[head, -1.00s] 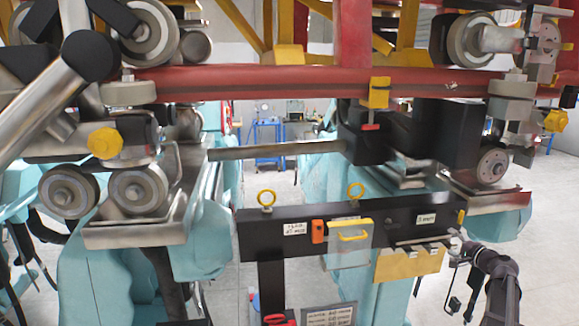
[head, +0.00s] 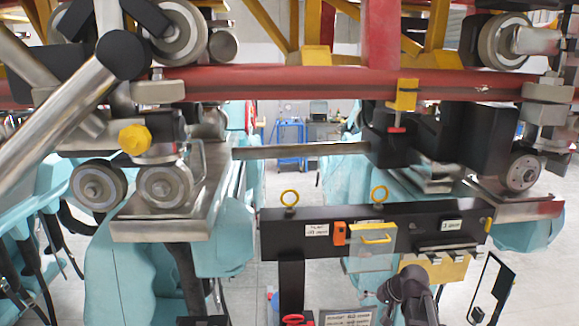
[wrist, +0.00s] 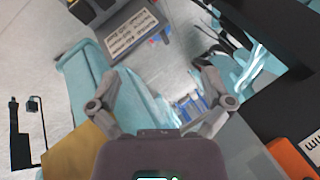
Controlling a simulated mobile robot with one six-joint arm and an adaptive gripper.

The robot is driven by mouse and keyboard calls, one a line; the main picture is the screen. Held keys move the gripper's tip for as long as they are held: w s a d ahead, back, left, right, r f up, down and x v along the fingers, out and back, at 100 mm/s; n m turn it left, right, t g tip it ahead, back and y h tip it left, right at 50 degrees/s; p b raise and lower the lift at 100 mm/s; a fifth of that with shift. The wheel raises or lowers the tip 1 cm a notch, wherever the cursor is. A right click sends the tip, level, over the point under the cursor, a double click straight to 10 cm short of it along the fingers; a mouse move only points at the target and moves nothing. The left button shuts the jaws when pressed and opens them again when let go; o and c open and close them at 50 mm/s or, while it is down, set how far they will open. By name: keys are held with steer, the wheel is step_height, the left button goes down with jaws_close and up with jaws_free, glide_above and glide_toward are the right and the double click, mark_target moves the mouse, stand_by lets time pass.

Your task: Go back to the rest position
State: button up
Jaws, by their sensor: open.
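My gripper (wrist: 160,76) shows in the wrist view with its two grey fingers spread wide and nothing between them. Behind the gap are a turquoise seat (wrist: 140,115) and the pale floor. In the head view my dark arm end (head: 408,290) is at the lower middle right, in front of and below the black beam (head: 290,240). Its fingertips cannot be made out there. The gold bracket (head: 440,268) on the beam is just behind and right of it; I cannot tell the exact gap.
The beam carries two yellow ring bolts (head: 290,198), an orange block (head: 339,233) and a clear cover with a yellow handle (head: 377,238). A labelled grey box (head: 347,317) is below. A black item (head: 492,287) is at right. Red rail (head: 290,84) spans above.

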steer(key=s+a+f+n+g+h, duration=0.35)
steer(key=s+a, duration=0.45)
steer(key=s, duration=0.3)
step_height(320, 180, down, 16)
steer(key=s+h+b, duration=0.1)
steer(key=s+b, duration=0.1)
steer(key=b, duration=1.4)
steer(key=shift+s+g, duration=0.3)
steer(key=shift+g, duration=0.15)
steer(key=shift+r, duration=0.2)
stand_by(0.4)
